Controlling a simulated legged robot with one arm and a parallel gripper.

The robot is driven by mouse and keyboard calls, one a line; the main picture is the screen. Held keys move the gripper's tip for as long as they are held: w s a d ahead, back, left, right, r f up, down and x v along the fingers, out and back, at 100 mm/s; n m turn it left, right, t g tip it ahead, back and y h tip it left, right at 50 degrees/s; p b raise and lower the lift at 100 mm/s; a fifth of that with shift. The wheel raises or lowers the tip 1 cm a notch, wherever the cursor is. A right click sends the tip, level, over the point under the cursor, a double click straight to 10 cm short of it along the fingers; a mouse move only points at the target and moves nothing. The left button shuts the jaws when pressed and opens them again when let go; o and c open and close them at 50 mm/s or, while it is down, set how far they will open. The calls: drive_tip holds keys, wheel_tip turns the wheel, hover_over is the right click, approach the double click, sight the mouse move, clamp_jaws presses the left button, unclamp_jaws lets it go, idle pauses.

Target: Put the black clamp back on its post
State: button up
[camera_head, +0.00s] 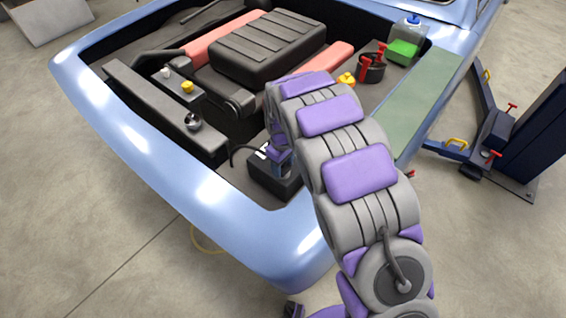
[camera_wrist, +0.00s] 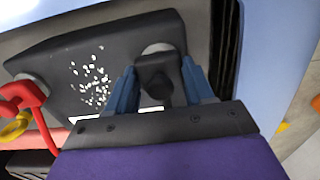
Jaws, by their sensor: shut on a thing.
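The black clamp (camera_wrist: 157,78) is between the two blue fingers of my gripper (camera_wrist: 160,88), which is shut on it. A round grey post (camera_wrist: 158,49) on the battery (camera_wrist: 75,60) shows just beyond the clamp, partly covered by it. I cannot tell whether the clamp touches the post. The battery top is dark with white specks. In the head view, the battery (camera_head: 265,183) sits in the near corner of the engine bay, and my gripper (camera_head: 277,158) points down over it, mostly hidden by my arm.
A red clamp (camera_wrist: 22,92) sits by the battery's other post. In the head view, a black cable (camera_head: 240,150) curves beside the battery. The blue car body rim (camera_head: 215,205) borders the bay. A black engine block (camera_head: 265,45) and a dark holder with red-handled tools (camera_head: 371,68) stand farther back.

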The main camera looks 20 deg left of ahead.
drive_tip(key=shift+a, duration=0.25)
drive_tip(key=shift+d, duration=0.1)
drive_tip(key=shift+d+r, duration=0.15)
drive_tip(key=shift+d, duration=0.2)
drive_tip(key=shift+a+f+p, duration=0.25)
drive_tip(key=shift+p, duration=0.45)
idle(1.9)
drive_tip(key=o, duration=1.6)
drive_tip(key=shift+c, duration=0.2)
drive_tip(key=shift+r, duration=0.1)
drive_tip(key=shift+r+p, duration=1.1)
drive_tip(key=shift+r, duration=2.3)
